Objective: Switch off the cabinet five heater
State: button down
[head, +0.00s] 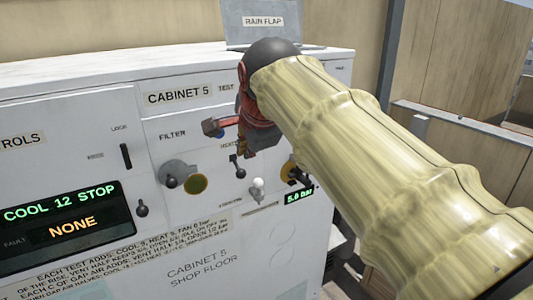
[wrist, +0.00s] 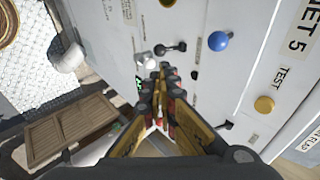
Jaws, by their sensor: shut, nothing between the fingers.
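Cabinet 5 (head: 190,110) is a white panel with its name label at the top. A small black lever switch (head: 238,167) sits under a partly hidden label starting "HEAT"; its ball end appears to hang downward. In the wrist view the black lever (wrist: 174,48) lies just beyond the fingertips. My gripper (head: 256,146) is in front of the panel, just right of and above the lever. In the wrist view my gripper (wrist: 162,68) is shut and empty, its tips close to the lever; I cannot tell whether they touch.
A white knob (head: 257,186) stands close below the lever, beside a 5.0 bar display (head: 299,197). A blue knob (wrist: 218,41) and a yellow knob (wrist: 264,104) are nearby. My arm hides the panel's right side.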

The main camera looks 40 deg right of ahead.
jog(key=shift+s+a+r, duration=0.15)
jog(key=shift+s+r, duration=0.1)
jog(key=shift+s, duration=0.35)
jog(key=shift+s+a+r, duration=0.1)
jog(key=shift+s+r, duration=0.15)
jog(key=shift+s, duration=0.3)
jog(key=shift+w, duration=0.1)
